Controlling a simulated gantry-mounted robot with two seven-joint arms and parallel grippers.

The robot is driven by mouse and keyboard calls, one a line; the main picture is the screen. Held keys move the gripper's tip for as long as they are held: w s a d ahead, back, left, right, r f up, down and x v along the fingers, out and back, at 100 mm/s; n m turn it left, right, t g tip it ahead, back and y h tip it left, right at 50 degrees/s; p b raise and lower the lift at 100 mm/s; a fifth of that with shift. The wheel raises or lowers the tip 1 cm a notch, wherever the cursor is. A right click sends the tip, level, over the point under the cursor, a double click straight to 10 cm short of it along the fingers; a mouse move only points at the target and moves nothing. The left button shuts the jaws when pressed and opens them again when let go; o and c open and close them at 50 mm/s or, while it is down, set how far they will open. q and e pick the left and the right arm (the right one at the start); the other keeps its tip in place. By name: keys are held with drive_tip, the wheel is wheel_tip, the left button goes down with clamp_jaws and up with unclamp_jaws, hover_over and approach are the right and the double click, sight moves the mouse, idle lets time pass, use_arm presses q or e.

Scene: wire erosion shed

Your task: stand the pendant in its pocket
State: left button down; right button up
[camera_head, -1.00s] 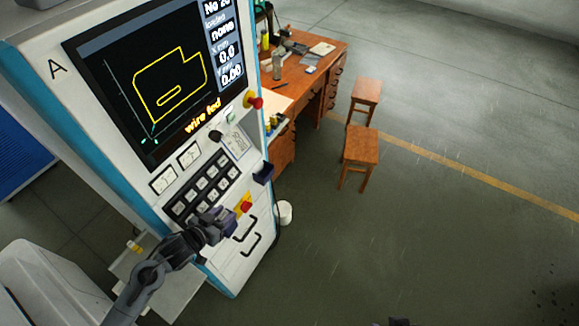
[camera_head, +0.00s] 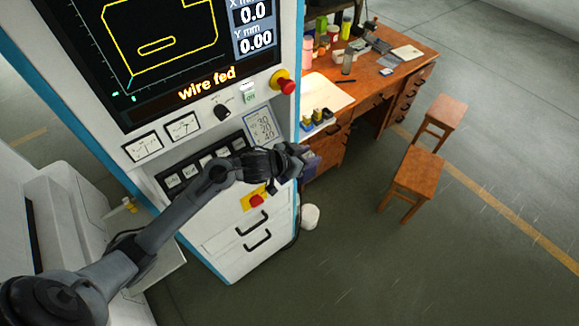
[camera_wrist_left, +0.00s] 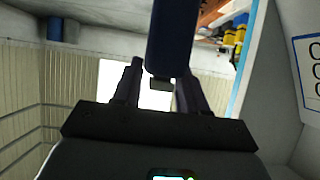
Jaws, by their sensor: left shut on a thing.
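My left gripper (camera_head: 292,160) is in front of the right edge of the machine cabinet, below the small white card. In the left wrist view its fingers (camera_wrist_left: 158,80) are shut on a long dark blue body, the pendant (camera_wrist_left: 172,38), which extends past the top of that view. In the head view the pendant cannot be told apart from the dark gripper. A dark blue pocket (camera_head: 312,166) on the cabinet's right side shows just beyond the gripper and is partly hidden by it. Whether the pendant touches it cannot be told. My right gripper is not in view.
The control cabinet (camera_head: 215,235) has a red stop button (camera_head: 286,85), a red-and-yellow switch (camera_head: 256,200) and drawer handles. A wooden desk (camera_head: 385,85) with many items and two stools (camera_head: 415,175) stand to the right. The floor at lower right is clear.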

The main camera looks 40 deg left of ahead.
use_arm(q)
drive_tip(key=w+a+f+p, duration=0.1)
drive_tip(key=w+a+f, duration=0.1)
drive_tip(key=a+f, duration=0.8)
drive_tip(key=shift+w+a+f+p, duration=0.15)
drive_tip(key=shift+w+a+p, duration=0.1)
drive_tip(key=shift+w+p, duration=0.05)
drive_tip(key=shift+f, duration=0.15)
drive_tip(key=c, duration=0.9)
unclamp_jaws()
